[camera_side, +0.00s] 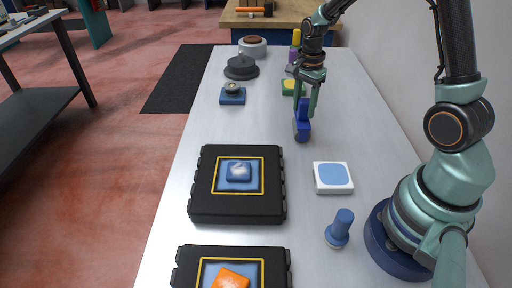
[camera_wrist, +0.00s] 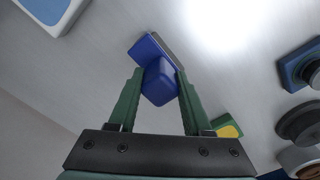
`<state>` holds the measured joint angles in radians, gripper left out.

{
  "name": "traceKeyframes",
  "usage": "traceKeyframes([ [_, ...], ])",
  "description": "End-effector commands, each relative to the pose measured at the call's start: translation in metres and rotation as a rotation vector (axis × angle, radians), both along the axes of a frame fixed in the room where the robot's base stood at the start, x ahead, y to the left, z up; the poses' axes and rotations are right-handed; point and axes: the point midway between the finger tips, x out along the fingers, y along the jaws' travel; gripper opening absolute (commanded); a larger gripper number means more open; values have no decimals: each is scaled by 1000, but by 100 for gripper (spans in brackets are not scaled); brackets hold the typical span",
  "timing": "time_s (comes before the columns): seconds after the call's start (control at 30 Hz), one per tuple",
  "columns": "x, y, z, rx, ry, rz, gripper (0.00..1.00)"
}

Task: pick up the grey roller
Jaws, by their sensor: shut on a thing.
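My gripper (camera_side: 306,100) is shut on a blue block-like thing (camera_side: 302,123) and points down over the table. In the wrist view the blue thing (camera_wrist: 158,84) sits between the two green fingertips (camera_wrist: 158,80), and a thin grey strip runs along its far edge. I see no plain grey roller by itself. I cannot tell whether the held thing is the roller or whether its underside touches the table. A dark grey round thing (camera_side: 241,68) and a small grey-topped piece on a blue base (camera_side: 232,95) stand apart, further back.
Two black cases with yellow-edged recesses (camera_side: 203,205) lie in front, holding a blue piece (camera_side: 238,172) and an orange piece (camera_side: 229,279). A white-and-blue pad (camera_side: 333,178) and a blue knob (camera_side: 340,228) are at the right. A green-yellow block (camera_side: 289,88) is behind my gripper.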

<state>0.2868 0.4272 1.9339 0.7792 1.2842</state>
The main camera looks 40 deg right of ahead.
Motion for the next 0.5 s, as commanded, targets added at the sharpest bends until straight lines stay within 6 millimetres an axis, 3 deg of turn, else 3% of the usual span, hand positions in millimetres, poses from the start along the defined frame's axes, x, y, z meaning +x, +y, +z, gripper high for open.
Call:
traceKeyframes([
  [0.27,1,0,7,-1,-2,0,0],
  [0.5,2,0,41,-2,-7,0,0],
])
